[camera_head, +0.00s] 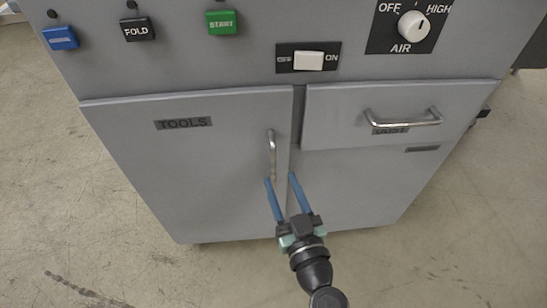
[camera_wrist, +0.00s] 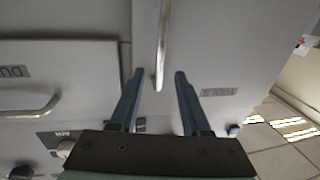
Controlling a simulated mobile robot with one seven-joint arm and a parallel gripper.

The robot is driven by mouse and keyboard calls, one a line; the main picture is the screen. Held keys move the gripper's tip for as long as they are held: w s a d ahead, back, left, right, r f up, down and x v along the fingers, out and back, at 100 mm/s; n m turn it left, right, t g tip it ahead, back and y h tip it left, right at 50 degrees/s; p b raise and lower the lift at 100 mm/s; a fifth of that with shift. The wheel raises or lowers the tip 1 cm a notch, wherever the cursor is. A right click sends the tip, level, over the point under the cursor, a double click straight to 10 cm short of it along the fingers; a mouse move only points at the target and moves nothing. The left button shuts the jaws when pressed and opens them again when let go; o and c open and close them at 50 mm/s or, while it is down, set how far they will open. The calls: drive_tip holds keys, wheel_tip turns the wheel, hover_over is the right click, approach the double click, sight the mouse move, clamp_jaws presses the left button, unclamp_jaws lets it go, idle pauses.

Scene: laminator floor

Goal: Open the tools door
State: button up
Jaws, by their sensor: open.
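The tools door (camera_head: 190,160) is a grey panel at the left of the cabinet front, with a dark TOOLS label (camera_head: 183,123). It looks shut, flush with the cabinet. Its metal bar handle (camera_head: 272,152) runs up and down near the door's right edge. My gripper (camera_head: 281,178) is open, its two blue fingers pointing at the handle's lower end. In the wrist view the handle (camera_wrist: 162,45) stands between the lines of the two fingers (camera_wrist: 158,72), with clear space on both sides. I cannot tell how far the fingertips are from it in depth.
A dust drawer (camera_head: 345,135) with a horizontal handle (camera_head: 403,118) sits right of the door. Above are a blue button (camera_head: 61,38), a FOLD button (camera_head: 137,29), a green START button (camera_head: 222,22), a white switch (camera_head: 308,61) and an AIR knob (camera_head: 413,25). Bare floor surrounds the cabinet.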

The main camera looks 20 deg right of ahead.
sight(274, 165)
drive_tip(key=w, duration=0.6)
drive_tip(key=shift+w+d+p, duration=0.25)
drive_tip(key=shift+w+p, duration=0.05)
drive_tip(key=shift+c, duration=0.3)
clamp_jaws()
idle(0.9)
